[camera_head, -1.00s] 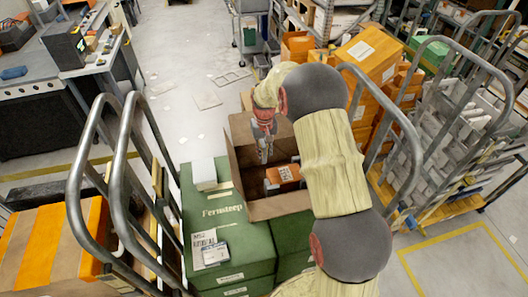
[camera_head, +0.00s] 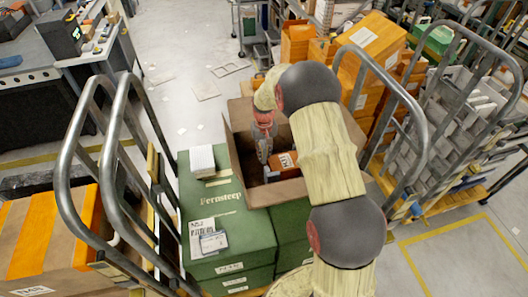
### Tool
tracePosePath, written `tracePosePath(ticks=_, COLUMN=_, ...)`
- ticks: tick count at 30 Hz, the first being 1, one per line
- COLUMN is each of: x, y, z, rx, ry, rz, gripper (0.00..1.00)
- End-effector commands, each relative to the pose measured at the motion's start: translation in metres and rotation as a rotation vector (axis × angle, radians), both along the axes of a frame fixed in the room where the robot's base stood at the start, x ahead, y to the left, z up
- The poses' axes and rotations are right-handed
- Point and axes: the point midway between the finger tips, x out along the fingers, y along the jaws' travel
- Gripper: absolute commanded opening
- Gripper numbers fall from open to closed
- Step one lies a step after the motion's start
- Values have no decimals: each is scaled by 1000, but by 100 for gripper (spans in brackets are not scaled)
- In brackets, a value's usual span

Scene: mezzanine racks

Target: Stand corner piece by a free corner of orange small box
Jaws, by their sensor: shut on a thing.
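My gripper (camera_head: 264,150) points down into an open brown cardboard carton (camera_head: 278,192) in the middle of the view. It is shut on a slim piece, taken as the corner piece, which can hardly be told apart from the grey fingers. The orange small box (camera_head: 287,160) with a white label lies inside the carton, just right of my gripper. My arm hides the carton's right side and part of the orange box. Whether the held piece touches the box or the carton floor cannot be told.
Green boxes (camera_head: 228,232) with a white box (camera_head: 201,160) on top stand left of the carton. Metal cart handles rise at the left (camera_head: 108,170) and right (camera_head: 415,110). Orange boxes (camera_head: 368,48) are stacked behind.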

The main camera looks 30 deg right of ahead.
Motion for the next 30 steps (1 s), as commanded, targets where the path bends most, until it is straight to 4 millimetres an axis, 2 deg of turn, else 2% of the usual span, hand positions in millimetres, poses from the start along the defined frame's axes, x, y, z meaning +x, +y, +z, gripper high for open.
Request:
tracePosePath(ticks=18, x=-4, y=1, z=-60, rx=2, ry=9, rz=0, gripper=4)
tracePosePath(ticks=24, x=-6, y=1, z=-67, rx=3, ry=11, rz=0, gripper=2)
tracePosePath(ticks=30, x=-6, y=2, z=-69, rx=4, ry=13, rz=0, gripper=14)
